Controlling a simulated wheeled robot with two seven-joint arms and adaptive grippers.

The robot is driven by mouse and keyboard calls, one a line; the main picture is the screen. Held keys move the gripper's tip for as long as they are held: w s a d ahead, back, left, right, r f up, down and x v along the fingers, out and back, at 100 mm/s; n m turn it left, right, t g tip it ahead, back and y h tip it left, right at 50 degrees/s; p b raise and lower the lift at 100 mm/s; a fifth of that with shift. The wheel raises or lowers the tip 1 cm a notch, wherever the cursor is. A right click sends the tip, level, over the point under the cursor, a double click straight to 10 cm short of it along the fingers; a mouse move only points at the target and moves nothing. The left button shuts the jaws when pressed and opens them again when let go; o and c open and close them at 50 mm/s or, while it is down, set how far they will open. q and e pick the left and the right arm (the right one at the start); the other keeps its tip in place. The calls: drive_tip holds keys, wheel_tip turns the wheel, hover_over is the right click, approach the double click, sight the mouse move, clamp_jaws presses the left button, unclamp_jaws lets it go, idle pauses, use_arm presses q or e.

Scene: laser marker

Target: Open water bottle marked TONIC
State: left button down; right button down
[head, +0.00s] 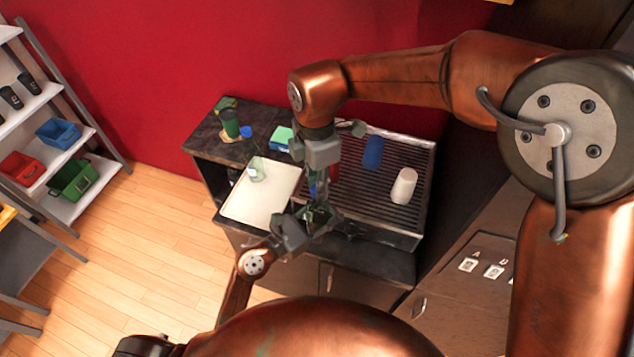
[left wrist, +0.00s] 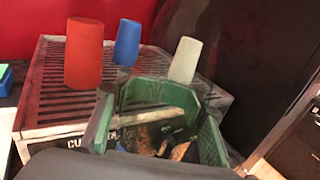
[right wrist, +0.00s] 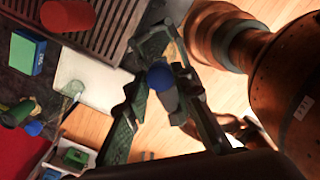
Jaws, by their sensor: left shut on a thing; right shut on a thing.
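My left gripper (head: 318,213) is in front of the cup rack and shut on a clear bottle, which shows faintly between its green fingers in the left wrist view (left wrist: 150,92). My right gripper (head: 316,172) comes down from above, directly over the left one. In the right wrist view its fingers are shut around the bottle's blue cap (right wrist: 160,75). The arms hide much of the bottle in the head view. I cannot read its label, nor tell whether the cap is loose.
A slatted rack (head: 412,160) holds a blue cup (head: 373,152), a white cup (head: 404,186) and a red cup (left wrist: 84,54). A pale tray (head: 262,207) with a clear glass (head: 256,171) lies to the left.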

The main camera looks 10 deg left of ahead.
drive_tip(key=n, duration=0.2)
drive_tip(key=shift+a+n, duration=0.1)
drive_tip(key=shift+n, duration=0.2)
drive_tip(key=n, duration=0.3)
drive_tip(key=shift+w+n, duration=0.1)
drive_tip(key=shift+n, duration=0.3)
drive_tip(key=c, duration=1.7)
unclamp_jaws()
drive_tip(key=shift+o, duration=0.2)
